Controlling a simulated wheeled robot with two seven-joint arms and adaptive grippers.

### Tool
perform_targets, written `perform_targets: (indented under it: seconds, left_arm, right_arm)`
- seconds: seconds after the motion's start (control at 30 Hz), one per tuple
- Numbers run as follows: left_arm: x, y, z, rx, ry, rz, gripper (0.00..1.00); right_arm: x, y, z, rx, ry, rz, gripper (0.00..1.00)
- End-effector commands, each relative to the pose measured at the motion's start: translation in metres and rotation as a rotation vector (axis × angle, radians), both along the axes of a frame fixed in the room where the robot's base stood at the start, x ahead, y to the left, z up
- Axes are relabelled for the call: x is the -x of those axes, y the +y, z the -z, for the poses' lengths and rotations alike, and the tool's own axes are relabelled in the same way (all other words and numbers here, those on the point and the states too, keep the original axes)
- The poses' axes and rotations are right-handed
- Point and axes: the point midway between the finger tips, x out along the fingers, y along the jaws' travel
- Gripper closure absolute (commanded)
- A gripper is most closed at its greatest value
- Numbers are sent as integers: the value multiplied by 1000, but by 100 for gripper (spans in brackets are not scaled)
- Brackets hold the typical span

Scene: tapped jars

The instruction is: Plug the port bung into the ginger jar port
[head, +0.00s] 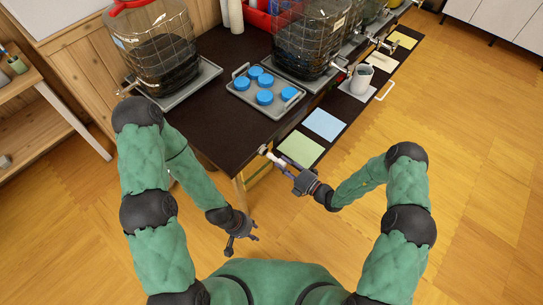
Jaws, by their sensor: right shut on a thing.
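My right gripper (286,166) is shut on a small, pale, slim thing (265,150), which may be the port bung. It is held at the near edge of the dark table, left of the green mat. My fingers hide part of it. My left gripper (242,241) is empty and open, low in front of the table. Large glass jars in wire cages stand on the table: one with a red lid (158,50) at the left, one (306,42) in the middle, and others further back. Their labels are too small to read, so I cannot tell which is the ginger jar.
A grey tray (236,93) with several blue round caps (264,97) sits between the two nearest jars. Green (301,149) and blue (323,124) mats line the right edge. A light mug (361,79) stands beyond them. Taps stick out past the jars. The near table corner is bare.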

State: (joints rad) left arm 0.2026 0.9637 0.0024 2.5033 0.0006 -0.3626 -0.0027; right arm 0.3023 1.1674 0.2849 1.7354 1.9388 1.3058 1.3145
Motion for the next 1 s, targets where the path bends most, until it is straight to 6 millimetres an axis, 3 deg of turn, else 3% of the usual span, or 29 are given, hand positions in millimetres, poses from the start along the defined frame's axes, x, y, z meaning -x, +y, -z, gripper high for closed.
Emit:
perform_targets:
  seconds: [0.73, 1.0]
  left_arm:
    - [0, 0, -10, 0, 0, 0, 60]
    - [0, 0, -11, 0, 0, 0, 60]
  right_arm:
    - [32, -45, -1, -1, 1, 3, 100]
    - [37, -51, 0, 0, 0, 0, 100]
